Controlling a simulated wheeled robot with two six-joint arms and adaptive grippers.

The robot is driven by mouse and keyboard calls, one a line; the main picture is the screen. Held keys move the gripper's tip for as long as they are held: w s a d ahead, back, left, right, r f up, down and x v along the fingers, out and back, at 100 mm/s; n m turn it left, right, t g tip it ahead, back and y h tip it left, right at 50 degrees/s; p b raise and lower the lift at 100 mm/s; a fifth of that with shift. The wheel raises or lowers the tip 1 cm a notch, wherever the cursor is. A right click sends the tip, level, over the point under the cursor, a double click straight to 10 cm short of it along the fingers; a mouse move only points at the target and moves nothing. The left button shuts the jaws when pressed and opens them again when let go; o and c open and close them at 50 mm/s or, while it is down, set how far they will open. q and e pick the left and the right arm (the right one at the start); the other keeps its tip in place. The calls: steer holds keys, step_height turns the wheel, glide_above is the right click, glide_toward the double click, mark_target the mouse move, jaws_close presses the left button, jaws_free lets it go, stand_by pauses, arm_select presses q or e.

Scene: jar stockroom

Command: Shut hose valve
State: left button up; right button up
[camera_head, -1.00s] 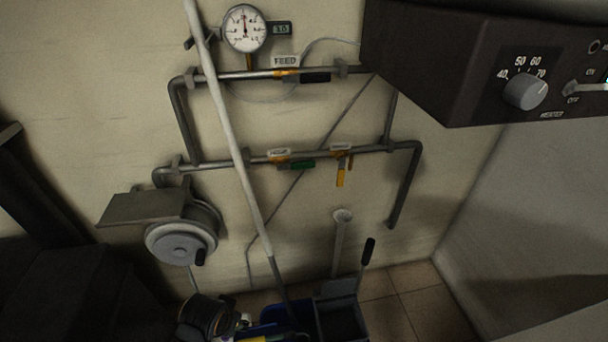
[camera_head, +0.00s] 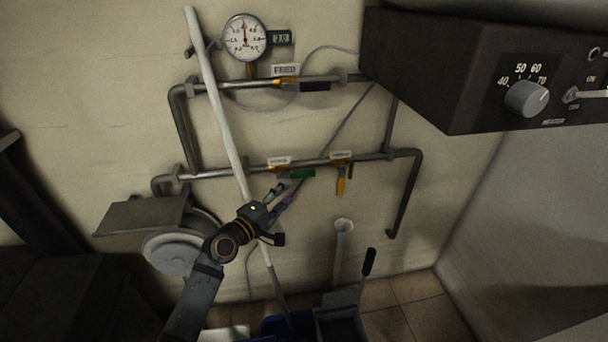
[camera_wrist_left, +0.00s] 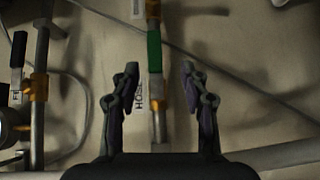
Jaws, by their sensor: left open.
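The hose valve has a green lever (camera_head: 301,173) on the lower wall pipe, lying along the pipe. In the left wrist view its green lever (camera_wrist_left: 154,50), brass body (camera_wrist_left: 158,96) and HOSE label (camera_wrist_left: 139,96) show between the fingers. My left gripper (camera_head: 284,192) is open and empty, just below and in front of the lever in the head view. In the left wrist view the open left gripper (camera_wrist_left: 158,82) has one finger on each side of the valve, seemingly apart from it. My right gripper is in neither view.
The FEED valve (camera_head: 315,87) with a black lever is on the upper pipe, below a gauge (camera_head: 245,38). A pale pole (camera_head: 217,107) leans across the pipes. A heater box (camera_head: 440,75) juts out at upper right.

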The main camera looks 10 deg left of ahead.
mark_target(303, 175)
arm_select(q)
steer(key=shift+n, duration=0.3)
steer(key=x, duration=0.7)
steer(key=r+x, duration=0.1)
steer(key=x, duration=0.2)
steer(key=shift+w+a, duration=0.15)
steer(key=shift+w, duration=0.3)
jaws_close()
